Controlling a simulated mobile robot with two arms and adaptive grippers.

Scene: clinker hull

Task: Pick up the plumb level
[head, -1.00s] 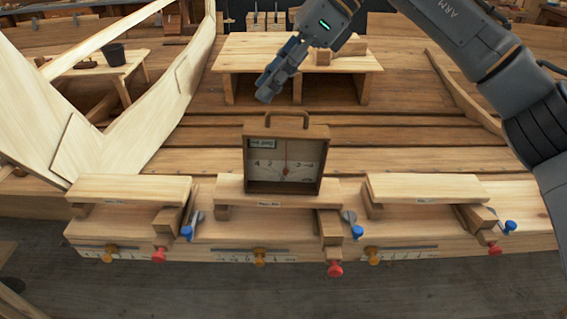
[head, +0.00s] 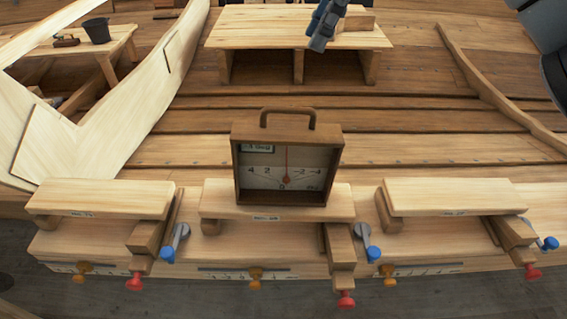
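The plumb level (head: 287,163) is a brown wooden box with a handle on top, a pale scale and a red needle near zero. It stands upright on the middle wooden block of the front bench, in the centre of the head view. My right gripper (head: 319,40) is at the top, over the low wooden table, well behind and above the plumb level and apart from it. Its fingers are seen from an angle that hides whether they are open. My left gripper is not in view.
Left block (head: 105,198) and right block (head: 453,196) flank the middle one, with blue, red and orange knobs along the bench front. The low table (head: 240,30) carries a small wood piece (head: 358,23). Pale planks rise at left. Planking between table and bench is clear.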

